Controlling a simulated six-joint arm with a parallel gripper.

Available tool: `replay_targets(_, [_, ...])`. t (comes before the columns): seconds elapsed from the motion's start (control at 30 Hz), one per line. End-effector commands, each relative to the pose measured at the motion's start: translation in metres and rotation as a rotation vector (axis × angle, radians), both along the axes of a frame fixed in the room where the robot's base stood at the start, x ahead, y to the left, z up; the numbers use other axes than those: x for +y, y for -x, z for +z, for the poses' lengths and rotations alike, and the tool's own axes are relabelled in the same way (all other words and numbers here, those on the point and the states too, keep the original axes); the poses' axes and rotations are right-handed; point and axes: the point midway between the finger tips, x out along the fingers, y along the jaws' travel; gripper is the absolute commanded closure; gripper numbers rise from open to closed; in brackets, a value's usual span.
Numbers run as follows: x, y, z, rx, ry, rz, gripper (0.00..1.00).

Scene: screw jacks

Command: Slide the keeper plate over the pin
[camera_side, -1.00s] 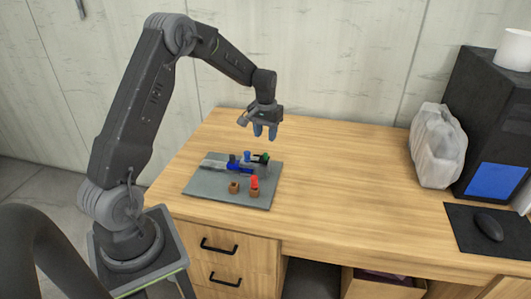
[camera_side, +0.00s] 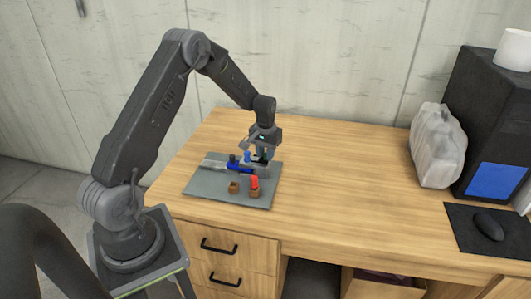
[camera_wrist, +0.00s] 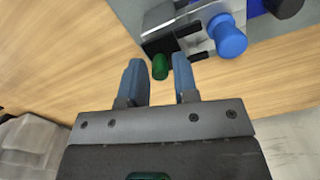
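A small green knob (camera_wrist: 160,66) sits between the tips of my gripper (camera_wrist: 158,64) in the wrist view. My fingers are open, with a gap on each side of the knob. A dark slotted plate (camera_wrist: 160,45), probably the keeper plate, lies just beyond the knob on a grey metal part. A blue round knob (camera_wrist: 228,38) stands to its right; I cannot tell which post is the pin. In the side view my gripper (camera_side: 262,155) is low over the right end of the blue fixture (camera_side: 240,169) and partly hides the green knob.
The fixture is on a grey base plate (camera_side: 215,190) on the wooden desk (camera_side: 330,190). A small brown block (camera_side: 234,187) and a red knob (camera_side: 254,182) on another brown block stand at its front. The desk to the right is clear up to a wrapped white bundle (camera_side: 437,147).

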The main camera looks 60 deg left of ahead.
Motion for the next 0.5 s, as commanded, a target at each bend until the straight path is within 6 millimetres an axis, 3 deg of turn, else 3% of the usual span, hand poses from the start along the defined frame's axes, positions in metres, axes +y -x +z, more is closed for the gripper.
replay_targets(0.27, [0.0000,0.0000,0.0003,0.000,0.000,0.000,0.99])
replay_targets(0.5, [0.0000,0.0000,0.0004,0.000,0.000,0.000,1.00])
